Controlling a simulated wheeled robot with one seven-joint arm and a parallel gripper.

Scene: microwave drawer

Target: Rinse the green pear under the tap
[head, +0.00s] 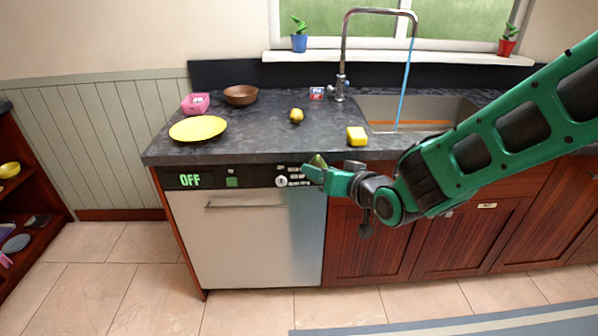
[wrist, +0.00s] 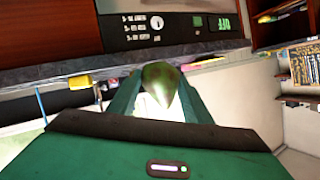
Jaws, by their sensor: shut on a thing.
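The green pear (wrist: 161,87) is between the fingers of my gripper (wrist: 160,108) in the wrist view. In the head view, the pear (head: 318,161) shows as a small green tip at the end of my gripper (head: 322,172), in front of the counter's front edge, near the dial panel. My gripper is shut on the pear. The tap (head: 345,50) is a tall chrome arch at the back of the counter. A blue stream of water (head: 405,85) falls from its spout into the sink (head: 378,103). The gripper and pear are to the left of the stream, apart from it.
A yellow sponge (head: 357,136) lies left of the sink on the dark counter (head: 250,136). A yellow fruit (head: 296,116), yellow plate (head: 198,128), brown bowl (head: 240,95) and pink container (head: 195,103) stand further left. The white-fronted appliance (head: 245,238) below reads OFF.

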